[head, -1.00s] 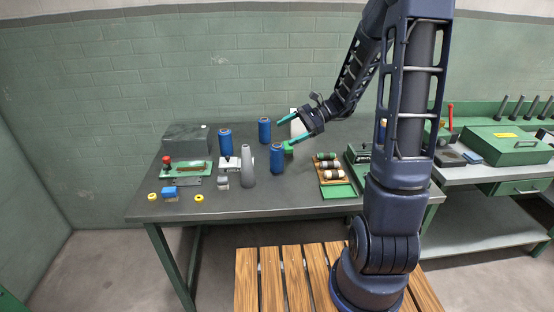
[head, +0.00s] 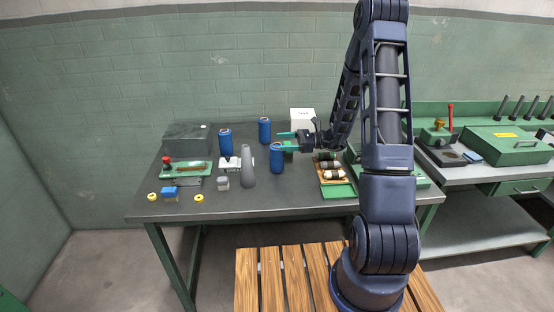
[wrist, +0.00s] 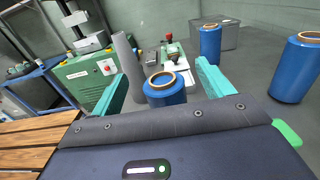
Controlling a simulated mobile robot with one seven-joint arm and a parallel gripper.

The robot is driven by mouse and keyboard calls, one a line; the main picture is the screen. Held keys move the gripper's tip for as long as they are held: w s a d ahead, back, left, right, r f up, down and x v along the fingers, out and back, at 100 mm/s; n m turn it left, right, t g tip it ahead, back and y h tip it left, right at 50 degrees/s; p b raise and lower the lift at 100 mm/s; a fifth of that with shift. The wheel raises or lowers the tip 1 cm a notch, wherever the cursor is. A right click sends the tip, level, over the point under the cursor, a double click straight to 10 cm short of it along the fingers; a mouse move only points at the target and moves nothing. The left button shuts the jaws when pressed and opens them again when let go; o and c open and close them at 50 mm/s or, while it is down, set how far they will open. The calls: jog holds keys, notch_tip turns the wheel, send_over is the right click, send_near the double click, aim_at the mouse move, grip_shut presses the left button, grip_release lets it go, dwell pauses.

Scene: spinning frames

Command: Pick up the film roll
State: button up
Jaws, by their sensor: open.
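Three blue film rolls with tan cores stand upright on the grey table. The front one (head: 277,158) is right by my gripper (head: 285,141). The others stand at the back left (head: 225,142) and the back middle (head: 264,131). My gripper is open, its green fingers pointing left at the level of the front roll's top. In the wrist view, the front roll (wrist: 164,93) shows between the two fingers (wrist: 160,70), with a gap on either side. Its lower part is hidden by the gripper body. The other rolls show at the upper right (wrist: 210,42) and far right (wrist: 297,70).
A grey cone (head: 248,167) stands left of the front roll, near a small white device (head: 229,164). A tray of spools (head: 330,172) lies to the right. A white box (head: 302,119) stands behind the gripper. The table's front middle is clear.

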aim_at(272, 146)
jog(key=shift+a+f, duration=0.5)
jog(key=shift+a, duration=0.35)
jog(key=shift+a+f, duration=0.45)
jog(key=shift+a, duration=0.4)
jog(key=shift+a+f, duration=0.5)
jog(key=shift+a, duration=0.35)
jog(key=c, duration=1.2)
jog(key=shift+r, duration=0.1)
